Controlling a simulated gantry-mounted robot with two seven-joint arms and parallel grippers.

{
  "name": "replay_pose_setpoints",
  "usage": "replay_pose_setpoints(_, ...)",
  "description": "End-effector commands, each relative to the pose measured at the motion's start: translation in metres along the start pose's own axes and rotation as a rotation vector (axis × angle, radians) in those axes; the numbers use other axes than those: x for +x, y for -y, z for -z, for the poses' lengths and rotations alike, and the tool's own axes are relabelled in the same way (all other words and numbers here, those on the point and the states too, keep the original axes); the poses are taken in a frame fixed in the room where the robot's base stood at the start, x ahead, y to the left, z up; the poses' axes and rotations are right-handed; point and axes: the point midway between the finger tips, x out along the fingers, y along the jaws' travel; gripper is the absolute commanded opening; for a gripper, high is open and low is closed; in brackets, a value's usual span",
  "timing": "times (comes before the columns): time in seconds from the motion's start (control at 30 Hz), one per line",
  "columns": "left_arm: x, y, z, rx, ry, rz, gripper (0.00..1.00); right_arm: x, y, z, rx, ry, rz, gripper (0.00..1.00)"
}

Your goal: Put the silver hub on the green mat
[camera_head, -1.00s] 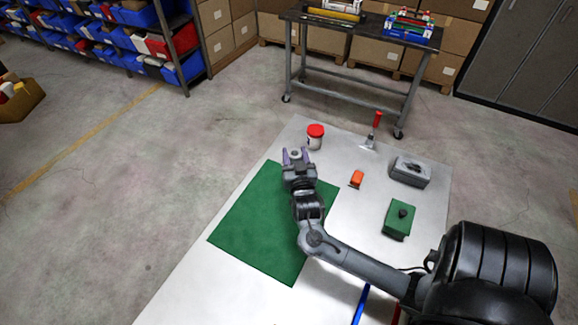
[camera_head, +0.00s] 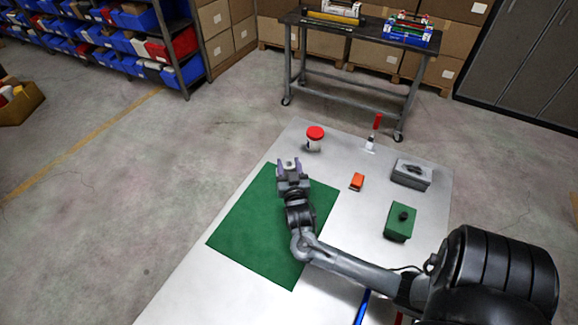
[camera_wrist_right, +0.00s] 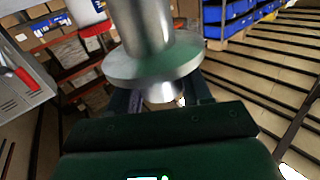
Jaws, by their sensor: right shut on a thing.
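The silver hub (camera_wrist_right: 150,62), a metal cylinder with a wide round flange, fills the upper middle of the right wrist view. My right gripper (camera_head: 289,166) is shut on it. In the head view only a small pale part of the hub (camera_head: 291,162) shows between the fingers. The green mat (camera_head: 245,235) lies flat on the pale table, and my right gripper and forearm cover its upper right part. The gripper is over the mat's far edge; its height above the mat is hard to tell. My left gripper is not in view.
A red-lidded white tub (camera_head: 314,140) stands just beyond the gripper. To the right are an orange block (camera_head: 357,181), a red-handled tool (camera_head: 372,135), a grey box (camera_head: 411,176) and a green box (camera_head: 399,225). The mat's left part is clear.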

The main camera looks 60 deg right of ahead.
Motion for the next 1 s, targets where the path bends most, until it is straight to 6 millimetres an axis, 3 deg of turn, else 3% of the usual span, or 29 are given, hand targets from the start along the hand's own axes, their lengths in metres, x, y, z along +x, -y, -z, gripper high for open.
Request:
replay_pose_setpoints(0.1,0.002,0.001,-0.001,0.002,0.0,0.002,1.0,0.0,0.0,-0.003,0.001,-0.001,0.0,0.0)
replay_pose_setpoints(0.13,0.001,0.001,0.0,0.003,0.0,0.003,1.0,0.0,0.0,-0.003,0.0,0.001,0.0,0.53)
replay_pose_setpoints(0.27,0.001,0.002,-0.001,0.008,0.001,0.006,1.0,0.0,0.0,-0.002,0.0,0.001,0.0,0.73)
replay_pose_setpoints(0.67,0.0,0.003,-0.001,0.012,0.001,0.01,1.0,-0.002,0.0,0.0,0.0,0.001,0.0,0.74)
replay_pose_setpoints(0.87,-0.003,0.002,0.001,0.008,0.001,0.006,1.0,-0.027,0.0,0.0,0.001,0.004,0.001,0.74)
replay_pose_setpoints(1.0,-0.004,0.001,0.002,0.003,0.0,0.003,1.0,-0.053,0.0,-0.001,0.001,0.005,0.0,0.74)
